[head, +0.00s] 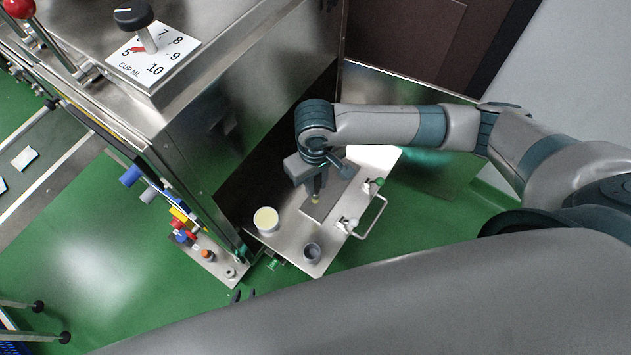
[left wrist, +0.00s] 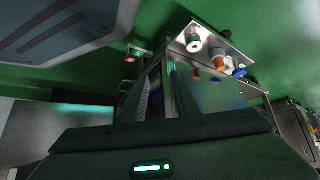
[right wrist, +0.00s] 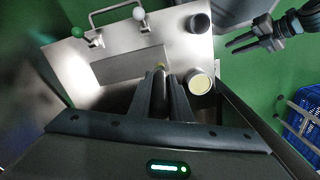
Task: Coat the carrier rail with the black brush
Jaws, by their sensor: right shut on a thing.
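My right gripper (head: 316,189) reaches over a metal shelf plate and is shut on a slim dark thing with a yellowish tip, which looks like the black brush (right wrist: 160,67). Its handle is mostly hidden between the fingers (right wrist: 165,80). The tip is over or at the edge of a flat grey rectangular plate (head: 327,197), also in the right wrist view (right wrist: 128,66). This may be the carrier rail; I cannot tell, nor whether the tip touches it. My left gripper (right wrist: 240,44) is open and empty, apart from the shelf; its fingertips barely show in the head view (head: 243,296).
On the shelf (head: 290,256) stand a white pot with cream-coloured contents (head: 266,220) and a grey cup (head: 312,252). The steel machine (head: 250,90) stands at left. A small panel (head: 222,264) carries coloured buttons. Green floor lies open in front.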

